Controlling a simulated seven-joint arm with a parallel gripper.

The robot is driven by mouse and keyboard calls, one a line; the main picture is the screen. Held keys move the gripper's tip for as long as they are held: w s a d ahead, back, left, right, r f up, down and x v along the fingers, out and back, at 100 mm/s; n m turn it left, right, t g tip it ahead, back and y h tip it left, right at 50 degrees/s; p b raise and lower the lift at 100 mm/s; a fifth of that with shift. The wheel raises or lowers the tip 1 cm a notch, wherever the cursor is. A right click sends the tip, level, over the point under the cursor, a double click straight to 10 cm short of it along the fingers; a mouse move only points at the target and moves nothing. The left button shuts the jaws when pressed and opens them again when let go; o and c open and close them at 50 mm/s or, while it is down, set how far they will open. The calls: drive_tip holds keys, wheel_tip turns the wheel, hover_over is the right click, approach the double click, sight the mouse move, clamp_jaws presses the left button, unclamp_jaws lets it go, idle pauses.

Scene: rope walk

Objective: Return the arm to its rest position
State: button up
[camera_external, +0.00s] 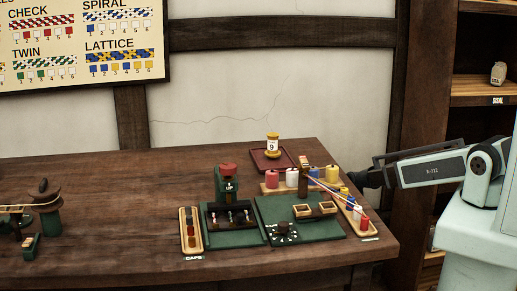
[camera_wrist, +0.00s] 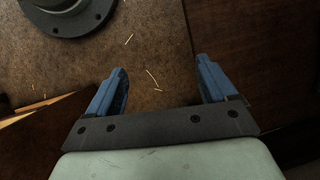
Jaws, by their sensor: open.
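My gripper (camera_wrist: 160,82) is open in the wrist view, its two blue fingers apart with nothing between them. Below and between the fingers is a brown surface with a few pale strands on it. In the external view my arm reaches in from the right, and its dark end (camera_external: 366,178) is by the right side of the wooden table (camera_external: 120,205). The fingers are too small and dark to make out there.
Spools, including a red spool (camera_external: 272,179), stand on a wooden rack near my arm's end. Shelves (camera_external: 478,88) stand behind my arm. A round dark base (camera_wrist: 68,15) shows in the wrist view.

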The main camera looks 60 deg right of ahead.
drive_tip(key=s+a+f+n+g+h, duration=0.1)
drive_tip(key=s+a+f+n, duration=0.2)
drive_tip(key=s, duration=0.6)
drive_tip(key=s+a+f+n+g+h, duration=0.1)
drive_tip(key=s+a+f+n+g, duration=0.1)
drive_tip(key=s, duration=0.7)
drive_tip(key=s+a+f+n+g+h, duration=0.1)
drive_tip(key=s+a+f+n, duration=0.3)
drive_tip(key=s, duration=0.5)
drive_tip(key=shift+a+f+g+h, duration=0.3)
drive_tip(key=shift+a+f+h, duration=0.25)
drive_tip(key=shift+f, duration=0.35)
drive_tip(key=shift+s+d, duration=0.1)
